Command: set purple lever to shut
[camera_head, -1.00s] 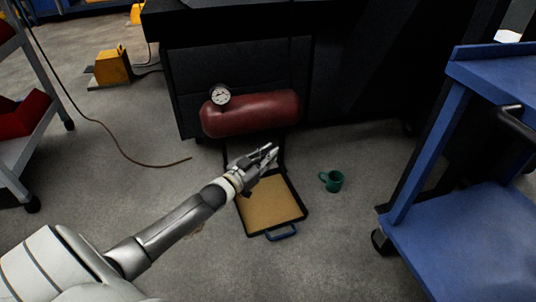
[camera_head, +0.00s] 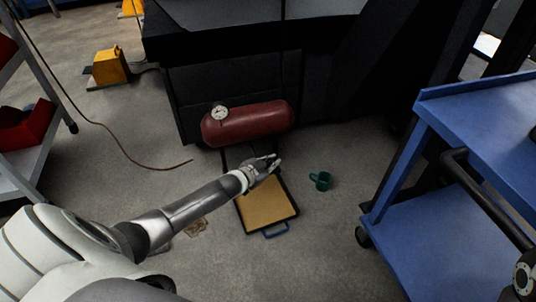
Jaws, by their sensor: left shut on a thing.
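My left gripper (camera_head: 275,161) reaches in from the left, low in front of the dark machine. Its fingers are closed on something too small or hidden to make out. The purple lever is not visible in this view; I cannot tell whether the fingers hide it. A dark red tank (camera_head: 250,124) with a round white gauge (camera_head: 220,112) lies just behind and above the gripper. My right gripper is not in view.
A black-rimmed tray with a tan bottom (camera_head: 268,207) and blue handle lies below the gripper. A green mug (camera_head: 320,181) stands to its right. A blue cart (camera_head: 440,240) stands at the right. A brown hose (camera_head: 125,157) lies on open floor at left.

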